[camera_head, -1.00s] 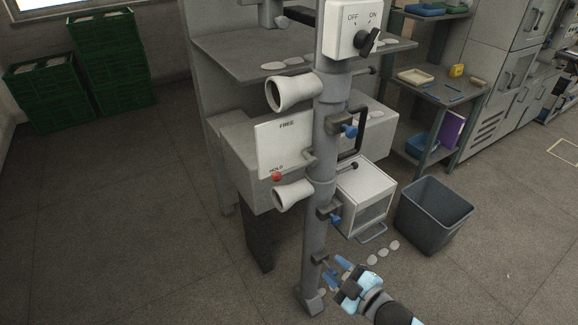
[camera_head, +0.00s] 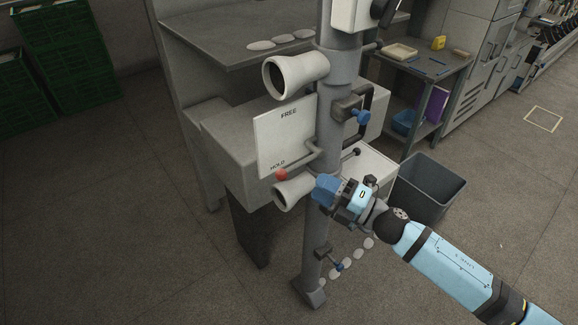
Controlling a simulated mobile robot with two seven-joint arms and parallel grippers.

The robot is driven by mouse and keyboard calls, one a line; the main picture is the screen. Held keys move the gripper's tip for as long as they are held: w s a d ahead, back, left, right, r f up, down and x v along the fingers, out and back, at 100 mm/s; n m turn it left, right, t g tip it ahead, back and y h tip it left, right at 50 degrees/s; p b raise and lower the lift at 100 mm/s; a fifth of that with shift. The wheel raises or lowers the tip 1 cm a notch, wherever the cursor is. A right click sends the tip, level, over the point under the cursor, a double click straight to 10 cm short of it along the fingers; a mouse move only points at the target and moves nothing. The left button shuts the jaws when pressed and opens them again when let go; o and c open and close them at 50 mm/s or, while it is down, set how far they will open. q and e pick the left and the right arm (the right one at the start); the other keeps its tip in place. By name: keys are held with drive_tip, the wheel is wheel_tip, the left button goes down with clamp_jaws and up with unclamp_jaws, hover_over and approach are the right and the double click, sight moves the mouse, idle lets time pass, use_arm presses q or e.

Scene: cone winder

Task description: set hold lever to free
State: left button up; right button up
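The hold lever ends in a red knob (camera_head: 281,174) at the HOLD mark, low on a white plate (camera_head: 285,137) with FREE printed at its top. Its grey rod runs from the post to the knob. My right gripper (camera_head: 322,188) is in front of the grey post (camera_head: 330,130), to the right of the knob and apart from it. Its blue fingers point left, beside the lower white cone (camera_head: 291,191). The gap between the fingers is not clear, nor whether they touch the cone. My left gripper is not in view.
An upper white cone (camera_head: 293,74) sticks out above the plate. Blue-knobbed clamps (camera_head: 360,116) sit on the post. A grey bin (camera_head: 428,187) and a shelf table (camera_head: 432,68) stand to the right. Green crates (camera_head: 68,52) stand at the left. The floor at left is clear.

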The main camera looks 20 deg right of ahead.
sight(288, 171)
drive_tip(key=p+x, duration=0.1)
drive_tip(key=x, duration=0.8)
drive_tip(key=shift+p, duration=0.4)
clamp_jaws()
